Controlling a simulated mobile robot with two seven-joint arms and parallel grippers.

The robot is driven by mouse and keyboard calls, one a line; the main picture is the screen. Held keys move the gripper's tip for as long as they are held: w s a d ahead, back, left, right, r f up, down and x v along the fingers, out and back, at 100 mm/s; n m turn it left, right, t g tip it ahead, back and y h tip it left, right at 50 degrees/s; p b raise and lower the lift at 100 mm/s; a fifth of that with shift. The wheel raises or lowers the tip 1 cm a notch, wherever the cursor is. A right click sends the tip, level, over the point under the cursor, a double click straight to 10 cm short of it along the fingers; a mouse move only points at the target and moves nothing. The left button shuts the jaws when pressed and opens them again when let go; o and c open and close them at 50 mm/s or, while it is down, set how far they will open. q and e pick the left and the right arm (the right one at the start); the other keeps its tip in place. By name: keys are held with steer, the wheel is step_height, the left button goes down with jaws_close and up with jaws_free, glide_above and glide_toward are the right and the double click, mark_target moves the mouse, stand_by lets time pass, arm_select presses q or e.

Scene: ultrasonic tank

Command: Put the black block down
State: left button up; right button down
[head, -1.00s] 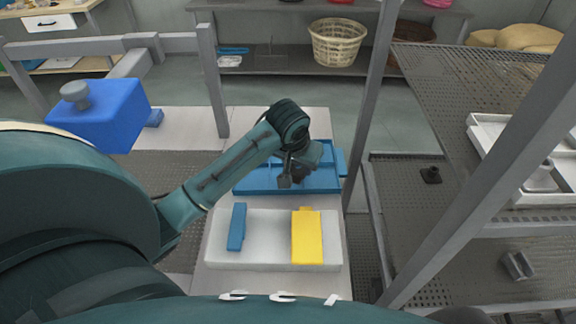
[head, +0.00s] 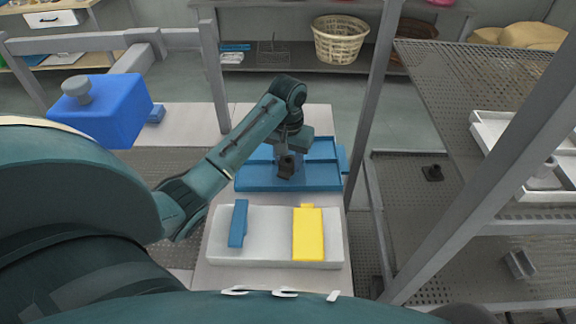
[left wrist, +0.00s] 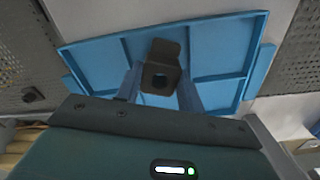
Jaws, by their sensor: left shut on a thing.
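My left gripper (head: 288,158) points down over the blue divided tray (head: 245,183). It is shut on the black block (head: 286,168), which looks dark brown with a round hole in the left wrist view (left wrist: 163,54). There the two fingers stand on either side of the block, with the tray (left wrist: 100,66) behind it. I cannot tell whether the block touches the tray floor. My right gripper is not in view.
A white tray (head: 270,256) with a blue piece (head: 238,224) and a yellow piece (head: 308,235) lies in front. Grey frame posts (head: 368,100) rise close to the blue tray.

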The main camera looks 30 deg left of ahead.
mark_target(288, 161)
arm_select(q)
steer(key=shift+f, duration=1.35)
steer(key=o, duration=1)
steer(key=shift+f, duration=0.15)
step_height(288, 161, up, 11)
steer(key=shift+a+f, duration=0.1)
steer(key=shift+r, duration=0.7)
